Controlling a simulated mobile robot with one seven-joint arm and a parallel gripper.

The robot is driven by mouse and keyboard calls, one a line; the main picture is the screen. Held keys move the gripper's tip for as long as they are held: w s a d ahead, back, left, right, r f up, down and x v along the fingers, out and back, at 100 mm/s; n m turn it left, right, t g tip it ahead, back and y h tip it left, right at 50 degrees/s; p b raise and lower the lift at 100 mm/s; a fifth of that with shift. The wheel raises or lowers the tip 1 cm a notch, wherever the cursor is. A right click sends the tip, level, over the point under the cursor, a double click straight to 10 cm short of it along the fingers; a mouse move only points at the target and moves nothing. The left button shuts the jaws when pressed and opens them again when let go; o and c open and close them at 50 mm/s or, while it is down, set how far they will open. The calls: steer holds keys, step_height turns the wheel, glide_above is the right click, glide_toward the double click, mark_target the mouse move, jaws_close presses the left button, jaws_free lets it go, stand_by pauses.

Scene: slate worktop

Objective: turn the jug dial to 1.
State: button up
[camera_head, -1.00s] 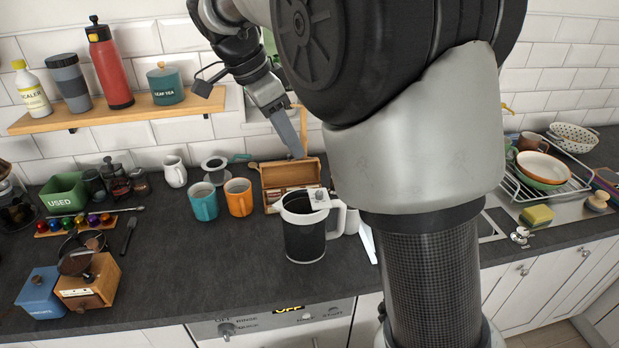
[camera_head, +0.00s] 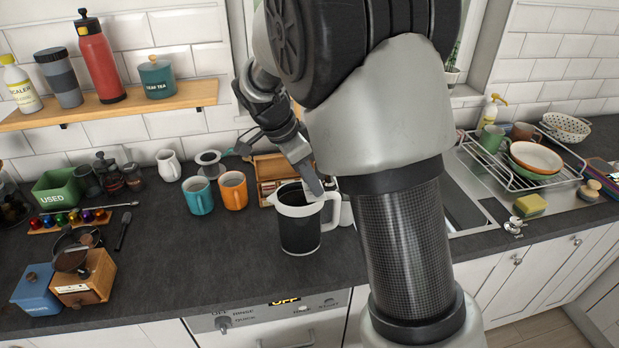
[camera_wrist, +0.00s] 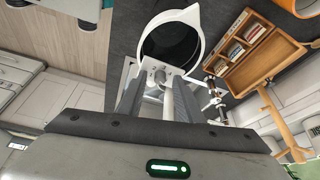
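The jug (camera_head: 299,236) has a dark body with a white rim and white handle, and stands upright on the worktop near its front edge. In the wrist view its round white rim (camera_wrist: 198,50) is at the top. A pale plate with a small dial (camera_wrist: 157,76) sits where the handle meets the rim. My gripper (camera_head: 318,190) points down at this plate and hides the dial in the head view. In the wrist view my gripper (camera_wrist: 154,88) has its fingers apart, on either side of the dial area. Contact and the dial's setting cannot be made out.
An open wooden box (camera_head: 268,168) stands just behind the jug; it also shows in the wrist view (camera_wrist: 256,50). Orange (camera_head: 233,191) and teal (camera_head: 198,196) mugs stand to the left.

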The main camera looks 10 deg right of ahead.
steer(key=shift+c, duration=0.4)
jaws_close()
